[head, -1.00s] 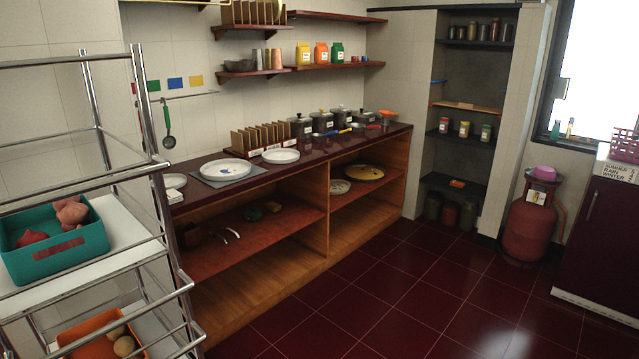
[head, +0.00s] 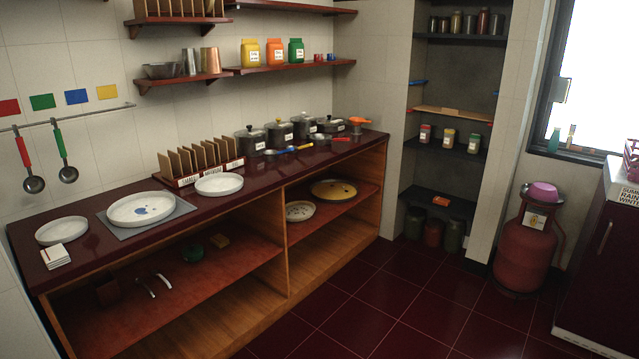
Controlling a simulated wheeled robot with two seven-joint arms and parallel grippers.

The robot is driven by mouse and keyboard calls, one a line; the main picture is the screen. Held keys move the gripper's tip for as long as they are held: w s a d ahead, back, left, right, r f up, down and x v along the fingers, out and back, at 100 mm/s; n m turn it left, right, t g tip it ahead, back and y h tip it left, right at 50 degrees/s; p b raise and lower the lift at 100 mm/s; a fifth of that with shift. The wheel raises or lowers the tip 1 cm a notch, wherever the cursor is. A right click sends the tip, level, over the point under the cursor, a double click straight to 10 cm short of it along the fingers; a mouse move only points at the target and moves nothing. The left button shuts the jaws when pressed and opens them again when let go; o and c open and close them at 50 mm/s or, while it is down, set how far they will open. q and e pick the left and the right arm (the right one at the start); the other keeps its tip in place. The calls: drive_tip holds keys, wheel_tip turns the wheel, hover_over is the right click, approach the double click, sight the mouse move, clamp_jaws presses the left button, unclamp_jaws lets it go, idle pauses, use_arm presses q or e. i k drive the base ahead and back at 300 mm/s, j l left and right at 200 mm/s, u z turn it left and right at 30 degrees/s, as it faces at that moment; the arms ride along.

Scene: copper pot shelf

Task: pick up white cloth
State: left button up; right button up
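A small folded white cloth (head: 56,256) appears to lie on the dark red countertop (head: 110,262) at its near left corner, in the head view. It looks like a short flat stack with visible layers. It is close in front of a white plate (head: 62,231). Neither of my grippers is in view.
A larger plate with a blue mark (head: 141,209) sits on a grey mat, with another plate (head: 219,184) and a wooden rack (head: 200,163) beyond. Pots (head: 251,140) stand farther right. The open shelf below holds small items. The dark red tiled floor (head: 400,305) is clear.

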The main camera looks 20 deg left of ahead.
sight(56, 257)
drive_tip(key=i+u, duration=0.3)
drive_tip(key=i, duration=0.2)
drive_tip(key=i+l+u, duration=0.15)
drive_tip(key=i+u, duration=0.2)
drive_tip(key=i, duration=0.2)
drive_tip(key=i+j+u, duration=0.1)
drive_tip(key=i+u, duration=0.15)
drive_tip(key=u, duration=0.15)
drive_tip(key=i+u, duration=0.25)
drive_tip(key=u, duration=0.15)
drive_tip(key=i+l+u, duration=0.1)
drive_tip(key=i+u, duration=0.15)
drive_tip(key=u, duration=0.15)
drive_tip(key=i+l+u, duration=0.15)
drive_tip(key=u, duration=0.2)
drive_tip(key=i+l+u, duration=0.25)
drive_tip(key=i+u, duration=0.2)
drive_tip(key=i+l+u, duration=0.45)
